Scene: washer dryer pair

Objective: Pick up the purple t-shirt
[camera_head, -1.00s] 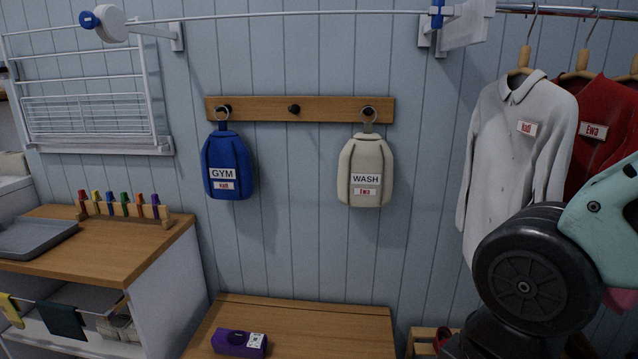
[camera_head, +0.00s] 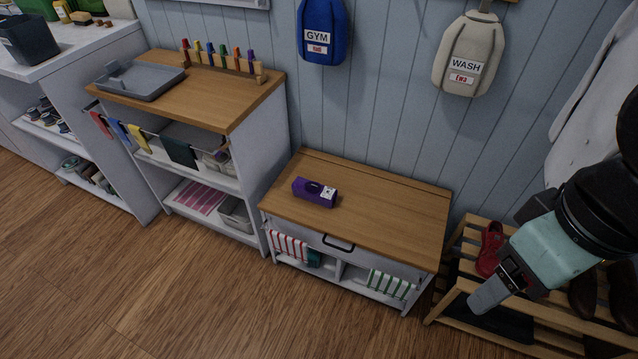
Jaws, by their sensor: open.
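A small purple folded bundle (camera_head: 314,192) with a dark round opening and a white tag lies on top of the wooden bench (camera_head: 390,222), left of its middle. It appears to be the purple t-shirt. My gripper (camera_head: 484,298) is at the lower right, above the shoe rack, pointing down and left. It is well to the right of the bundle and apart from it. It is open, seen from the side, with nothing visible in it.
A slatted shoe rack (camera_head: 449,304) with red shoes (camera_head: 490,248) stands right of the bench. A shelf unit (camera_head: 262,112) with a grey tray (camera_head: 140,80) and colored pegs stands left. Blue GYM and beige WASH bags (camera_head: 468,55) hang above. Floor in front is clear.

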